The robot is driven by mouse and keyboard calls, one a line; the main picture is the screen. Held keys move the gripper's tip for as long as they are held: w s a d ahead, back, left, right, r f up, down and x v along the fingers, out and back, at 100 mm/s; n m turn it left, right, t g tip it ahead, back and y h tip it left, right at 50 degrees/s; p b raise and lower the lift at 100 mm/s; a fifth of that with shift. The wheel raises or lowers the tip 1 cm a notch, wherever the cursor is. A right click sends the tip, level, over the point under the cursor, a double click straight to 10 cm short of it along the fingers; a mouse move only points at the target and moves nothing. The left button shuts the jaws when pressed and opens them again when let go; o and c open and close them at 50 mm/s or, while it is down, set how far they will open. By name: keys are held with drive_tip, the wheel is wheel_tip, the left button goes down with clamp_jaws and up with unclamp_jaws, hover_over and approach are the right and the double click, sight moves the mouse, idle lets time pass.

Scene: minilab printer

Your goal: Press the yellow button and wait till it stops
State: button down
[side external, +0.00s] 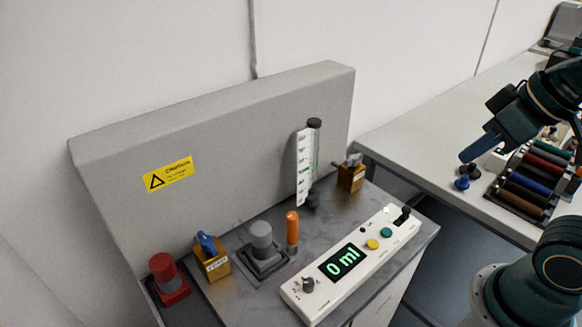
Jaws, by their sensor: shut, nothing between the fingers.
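The yellow button (372,244) is a small round cap on the white control panel (312,300), just right of its display (342,262), which reads "0 ml" in green. A green button (386,232) sits beside it, farther right. My gripper (466,157) is at the upper right, over the neighbouring bench, well apart from the panel. Its blue fingers are shut and hold nothing. The yellow button is in plain view and nothing touches it.
Behind the panel stand a graduated tube (308,165), an orange cylinder (292,229), a grey knob (262,240), a red knob (165,272) and two brass-coloured valve blocks. A rack of coloured cylinders (530,180) lies below my arm. A gap separates the two benches.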

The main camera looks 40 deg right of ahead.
idle(0.8)
drive_tip(key=m+g+y, duration=0.7)
drive_tip(key=g+y, duration=0.1)
drive_tip(key=y, duration=0.1)
hover_over(375, 240)
wheel_tip(375, 240, down, 13)
drive_tip(key=shift+d+r+t, duration=0.1)
drive_tip(key=shift+t, duration=0.2)
drive_tip(key=shift+f, duration=0.2)
idle(0.3)
drive_tip(key=shift+f, duration=4.25)
